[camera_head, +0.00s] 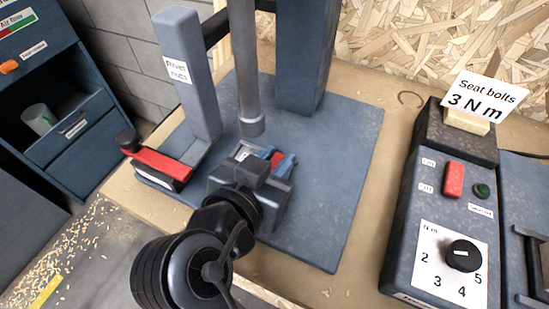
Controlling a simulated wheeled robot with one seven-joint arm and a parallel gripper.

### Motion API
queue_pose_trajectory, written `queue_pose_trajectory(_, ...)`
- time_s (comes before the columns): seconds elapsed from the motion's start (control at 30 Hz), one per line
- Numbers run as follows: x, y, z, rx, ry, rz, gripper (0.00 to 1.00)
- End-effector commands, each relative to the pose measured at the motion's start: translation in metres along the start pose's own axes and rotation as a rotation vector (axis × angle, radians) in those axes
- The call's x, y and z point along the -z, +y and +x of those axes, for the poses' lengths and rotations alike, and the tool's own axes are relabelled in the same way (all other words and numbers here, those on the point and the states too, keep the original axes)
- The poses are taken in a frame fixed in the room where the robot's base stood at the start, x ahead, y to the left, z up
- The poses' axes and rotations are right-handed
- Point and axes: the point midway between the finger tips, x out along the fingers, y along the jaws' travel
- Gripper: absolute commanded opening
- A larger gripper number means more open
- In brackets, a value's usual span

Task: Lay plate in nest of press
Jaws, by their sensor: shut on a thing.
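The press has a dark blue-grey base plate (335,190), a back column and a round grey ram (250,95) pointing down. My gripper (262,160) is over the base, just in front of the ram's lower end. It is shut on the plate (243,153), of which only a small pale grey part shows at the jaws. Red and blue parts show at the right side of the jaws. The nest is not visible; my gripper and arm cover the area under and in front of the ram. I cannot tell whether the plate touches anything below.
A blue-grey upright (187,75) with a rivet nuts label and a red bar (160,163) with a black knob stand left of my gripper. A control box (445,215) with dial and red switch is at right, below a "Seat bolts 3 N m" sign (487,97). The base's right side is clear.

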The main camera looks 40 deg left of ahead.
Motion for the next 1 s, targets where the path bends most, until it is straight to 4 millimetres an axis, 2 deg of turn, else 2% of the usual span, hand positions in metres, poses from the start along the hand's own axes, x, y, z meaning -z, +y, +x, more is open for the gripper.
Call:
queue_pose_trajectory(0.07,-0.001,0.0,0.001,0.0,0.001,0.001,0.0)
queue_pose_trajectory(0.1,-0.001,0.0,0.001,0.0,0.0,0.0,0.28)
queue_pose_trajectory(0.33,-0.001,0.0,0.0,0.0,0.0,0.0,0.5)
queue_pose_trajectory(0.67,0.001,0.0,-0.003,0.001,0.001,0.0,0.51)
queue_pose_trajectory(0.77,0.0,-0.001,-0.014,0.002,0.002,-0.001,0.51)
queue_pose_trajectory(1.0,0.0,0.0,-0.061,0.003,0.001,0.0,0.51)
